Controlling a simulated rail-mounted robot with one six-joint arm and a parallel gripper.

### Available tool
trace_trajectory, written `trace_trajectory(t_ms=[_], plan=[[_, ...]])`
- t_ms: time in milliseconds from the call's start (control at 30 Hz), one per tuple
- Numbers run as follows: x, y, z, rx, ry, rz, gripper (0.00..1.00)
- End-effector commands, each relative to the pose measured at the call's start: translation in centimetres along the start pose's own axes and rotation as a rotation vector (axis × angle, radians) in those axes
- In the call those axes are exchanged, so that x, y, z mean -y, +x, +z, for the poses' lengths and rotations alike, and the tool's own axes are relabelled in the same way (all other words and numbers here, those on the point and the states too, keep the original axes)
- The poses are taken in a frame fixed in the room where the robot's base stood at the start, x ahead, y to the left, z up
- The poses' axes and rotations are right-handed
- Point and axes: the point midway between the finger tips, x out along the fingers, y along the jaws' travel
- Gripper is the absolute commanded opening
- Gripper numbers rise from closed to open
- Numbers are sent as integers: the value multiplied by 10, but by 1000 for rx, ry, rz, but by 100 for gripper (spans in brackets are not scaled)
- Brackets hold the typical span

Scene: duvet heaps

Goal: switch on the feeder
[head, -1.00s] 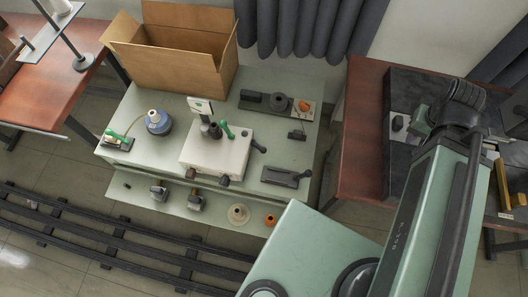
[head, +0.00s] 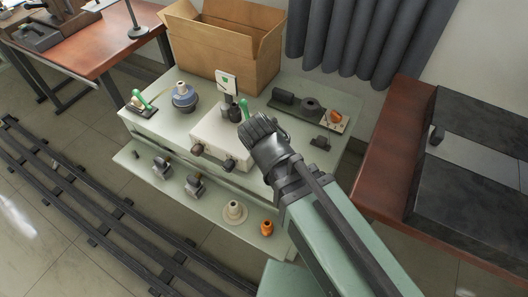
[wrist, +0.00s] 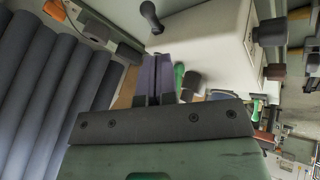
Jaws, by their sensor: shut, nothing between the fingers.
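No label lets me tell which thing is the feeder. A white box (head: 218,135) with dark knobs on its front stands on the pale green table. A green lever (head: 244,107) rises behind it, and a small white sign (head: 227,83) with a green mark stands near it. Another green-handled switch (head: 142,101) sits at the table's left end. My gripper (head: 255,128) is over the right side of the white box and hides part of it. In the wrist view its fingers (wrist: 153,79) are shut and empty, with the green lever (wrist: 179,79) just right of them; contact cannot be told.
A cardboard box (head: 226,50) stands at the table's back. A blue-grey spool (head: 183,97) is on the left, an orange part (head: 334,116) at the back right. A lower shelf (head: 210,205) holds several small parts. Black rails (head: 90,195) cross the floor; a red-brown bench (head: 388,150) is right.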

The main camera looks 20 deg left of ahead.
Motion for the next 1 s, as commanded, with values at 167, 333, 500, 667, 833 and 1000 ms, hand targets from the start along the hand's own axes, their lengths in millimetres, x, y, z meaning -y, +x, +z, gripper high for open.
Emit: trace_trajectory(t_ms=[167, 333, 500, 667, 833, 1000], plan=[[0, 2, 1, 2, 1, -1, 0], [2, 19, 2, 2, 2, -1, 0], [4, 52, 3, 2, 3, -1, 0], [4, 85, 3, 3, 3, -1, 0], [2, 101, 2, 3, 2, -1, 0], [0, 101, 1, 3, 1, -1, 0]])
